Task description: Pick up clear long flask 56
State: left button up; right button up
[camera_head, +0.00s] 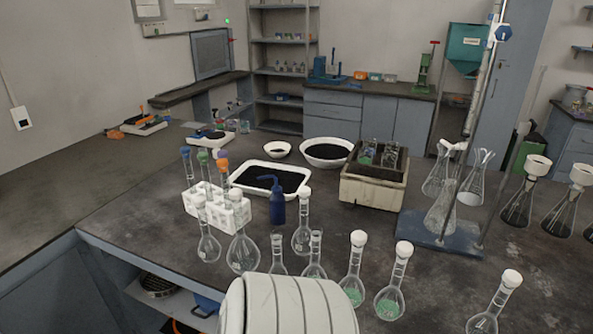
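Several clear long-necked flasks stand on the dark bench in the head view. Two with white stoppers, one flask (208,243) and a larger flask (242,250), stand in front of the white rack. Another stoppered flask (301,237) stands behind two narrow open-necked ones (278,257). Stoppered flasks with green contents (389,300) (354,287) stand at the front middle, and a clear one (484,322) at the front right. No number is readable, so I cannot tell which is 56. Neither of my grippers shows. A pale ribbed part of mine covers the bottom middle.
A white rack (236,213) holds tubes with coloured caps. A blue wash bottle (277,205), a white tray (243,187) of black grains and a sandy-coloured box (372,189) stand behind. A blue stand base (440,232) with flasks and funnel-topped flasks (519,207) crowd the right.

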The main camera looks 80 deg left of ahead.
aim_at(314, 269)
jog(key=u, duration=2.45)
